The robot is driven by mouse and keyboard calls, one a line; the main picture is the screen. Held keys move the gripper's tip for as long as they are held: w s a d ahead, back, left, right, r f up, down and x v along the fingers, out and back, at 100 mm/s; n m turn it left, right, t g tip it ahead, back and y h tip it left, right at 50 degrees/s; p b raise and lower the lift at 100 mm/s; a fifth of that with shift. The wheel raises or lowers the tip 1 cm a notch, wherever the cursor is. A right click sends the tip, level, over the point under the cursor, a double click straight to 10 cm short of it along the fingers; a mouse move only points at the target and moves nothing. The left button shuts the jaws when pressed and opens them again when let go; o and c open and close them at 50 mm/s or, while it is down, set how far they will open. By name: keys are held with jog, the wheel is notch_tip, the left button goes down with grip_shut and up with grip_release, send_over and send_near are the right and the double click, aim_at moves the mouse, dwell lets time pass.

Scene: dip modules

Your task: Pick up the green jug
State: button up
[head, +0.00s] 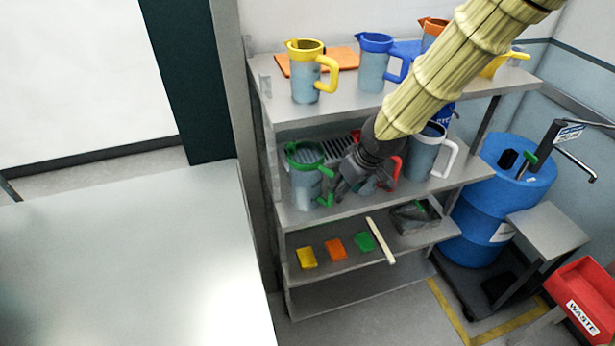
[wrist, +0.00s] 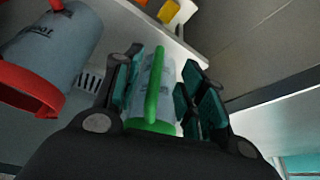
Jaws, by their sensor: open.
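The green jug (head: 304,183) has a grey body with a green rim and handle. It stands upright on the middle shelf, at its left end. My gripper (head: 345,182) is just right of it, at the handle's side. In the wrist view, the green jug (wrist: 154,84) appears between the two open fingers of my gripper (wrist: 162,88), with its handle facing the camera. I cannot tell whether the fingers touch it. The far side of the jug is hidden.
A red jug (wrist: 62,48) is close beside my gripper, mostly hidden behind it in the head view. A white-handled jug (head: 423,155) stands further right. The shelf above holds yellow (head: 305,75) and blue (head: 374,66) jugs. Sponges (head: 335,249) lie below.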

aim_at(330, 204)
jog(key=w+a+p, duration=0.1)
jog(key=w+a, duration=0.1)
jog(key=w, duration=0.1)
jog(key=shift+w+a+r+p, duration=0.1)
jog(key=shift+a+p, duration=0.3)
jog(key=shift+x, duration=1.1)
jog(key=shift+f, duration=0.55)
